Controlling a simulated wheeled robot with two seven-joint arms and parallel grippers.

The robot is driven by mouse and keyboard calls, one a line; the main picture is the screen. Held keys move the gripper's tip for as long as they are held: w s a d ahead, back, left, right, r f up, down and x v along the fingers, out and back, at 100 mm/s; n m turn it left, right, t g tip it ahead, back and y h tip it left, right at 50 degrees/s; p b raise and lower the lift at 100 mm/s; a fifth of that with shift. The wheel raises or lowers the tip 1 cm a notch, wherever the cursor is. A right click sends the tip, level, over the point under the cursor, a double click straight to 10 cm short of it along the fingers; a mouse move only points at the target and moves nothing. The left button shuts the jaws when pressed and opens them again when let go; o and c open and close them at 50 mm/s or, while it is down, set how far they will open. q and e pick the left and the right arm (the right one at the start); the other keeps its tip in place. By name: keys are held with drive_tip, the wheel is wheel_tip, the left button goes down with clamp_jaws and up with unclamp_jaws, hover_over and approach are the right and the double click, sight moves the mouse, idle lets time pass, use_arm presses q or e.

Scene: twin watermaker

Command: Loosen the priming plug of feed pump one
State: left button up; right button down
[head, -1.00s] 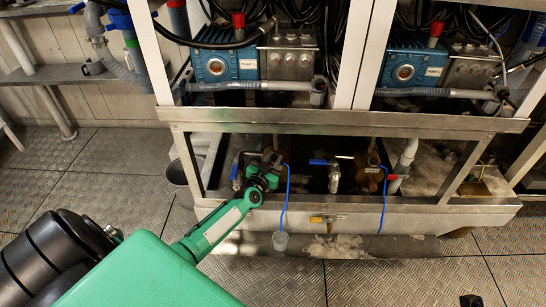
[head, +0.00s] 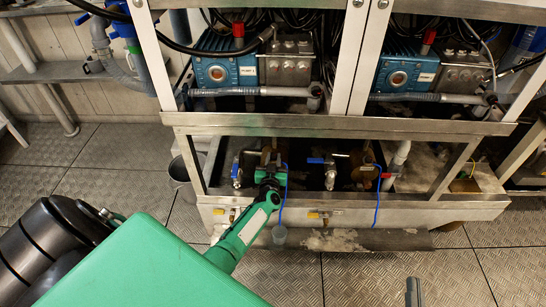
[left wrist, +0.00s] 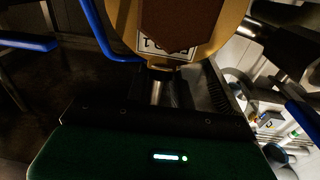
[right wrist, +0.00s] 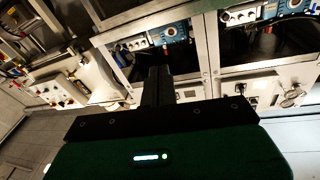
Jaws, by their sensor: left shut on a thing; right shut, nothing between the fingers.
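Feed pump one is a brass-coloured body (head: 267,158) low in the left bay of the frame. In the left wrist view its round brass face (left wrist: 232,25) fills the top, with an upside-down label (left wrist: 166,46) ending in 1. My left gripper (head: 270,179) is at the front of this pump. In the left wrist view my left gripper (left wrist: 160,82) is shut on a small metal piece just below the label, which appears to be the priming plug; the fingers hide most of it. My right gripper (right wrist: 158,80) is shut and empty, away from the pumps.
A steel rail (head: 330,125) crosses above the pumps. A second brass pump (head: 366,172) is to the right. The floor in front is clear.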

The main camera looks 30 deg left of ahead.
use_arm(q)
drive_tip(key=shift+w+d+n+g+y+p, duration=0.15)
drive_tip(key=shift+n+g+y+p, duration=0.3)
drive_tip(key=shift+n+g+y, duration=0.95)
drive_tip(key=shift+n+y, duration=0.5)
drive_tip(key=shift+y, duration=0.1)
use_arm(e)
drive_tip(key=s+a+f+g, duration=0.1)
drive_tip(key=s+f+g, duration=0.2)
drive_tip(key=f, duration=0.3)
drive_tip(key=shift+s+a+f+g, duration=0.25)
drive_tip(key=shift+s+f+g, duration=0.1)
drive_tip(key=shift+g, duration=0.35)
use_arm(q)
drive_tip(key=o, duration=1)
